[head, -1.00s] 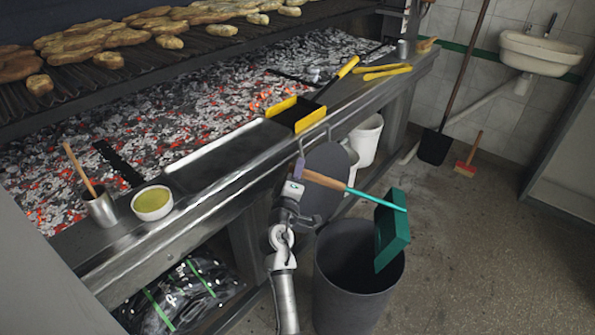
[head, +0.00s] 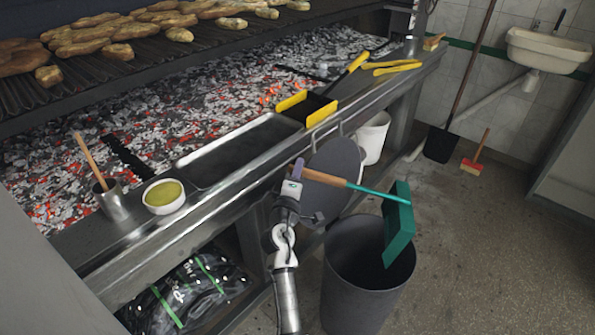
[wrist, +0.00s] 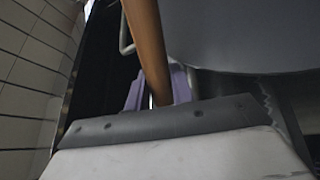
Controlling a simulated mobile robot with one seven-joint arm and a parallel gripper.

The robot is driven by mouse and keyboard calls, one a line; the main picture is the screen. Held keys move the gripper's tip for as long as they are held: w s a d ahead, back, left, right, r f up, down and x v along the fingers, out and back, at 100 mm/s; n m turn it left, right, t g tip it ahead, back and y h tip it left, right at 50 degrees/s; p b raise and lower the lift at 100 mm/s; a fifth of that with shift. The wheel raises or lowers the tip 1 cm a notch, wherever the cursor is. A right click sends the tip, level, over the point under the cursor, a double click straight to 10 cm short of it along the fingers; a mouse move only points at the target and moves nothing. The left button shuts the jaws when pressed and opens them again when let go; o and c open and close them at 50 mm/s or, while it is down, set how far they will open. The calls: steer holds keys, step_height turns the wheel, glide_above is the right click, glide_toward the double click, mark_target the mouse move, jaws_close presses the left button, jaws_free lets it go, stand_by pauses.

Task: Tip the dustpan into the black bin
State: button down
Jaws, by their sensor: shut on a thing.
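My gripper (head: 299,170) is shut on the wooden handle (head: 324,178) of the green dustpan (head: 398,228). In the wrist view the handle (wrist: 147,45) runs out from between the purple fingers. The dustpan hangs steeply tilted, almost on edge, over the right part of the black bin (head: 350,290). Its lower end overlaps the bin's opening in the picture; I cannot tell whether it touches the rim. The bin stands upright on the floor beside the grill counter. I cannot make out anything in the pan, and the bin's bottom is hidden in shadow.
A dark round disc (head: 340,185) is close beside my gripper, in front of the counter. The grill with glowing coals (head: 200,110) is behind. A white bucket (head: 374,138), a long-handled shovel (head: 440,143) and a small brush (head: 474,164) stand beyond. The floor to the right is clear.

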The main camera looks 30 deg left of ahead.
step_height(320, 180, up, 4)
steer(key=p, duration=0.2)
steer(key=shift+f+p, duration=0.25)
steer(key=shift+p, duration=0.05)
step_height(320, 180, down, 4)
steer(key=b, duration=0.3)
steer(key=shift+r+b, duration=0.2)
steer(key=shift+b, duration=0.15)
step_height(320, 180, up, 4)
steer(key=p, duration=0.3)
steer(key=shift+f, duration=0.2)
step_height(320, 180, down, 4)
steer(key=b, duration=0.3)
steer(key=shift+r+b, duration=0.2)
steer(key=shift+b, duration=0.2)
step_height(320, 180, up, 4)
steer(key=p, duration=0.3)
steer(key=shift+f, duration=0.15)
step_height(320, 180, down, 4)
steer(key=b, duration=0.3)
steer(key=shift+b, duration=0.35)
steer(key=shift+r, duration=0.3)
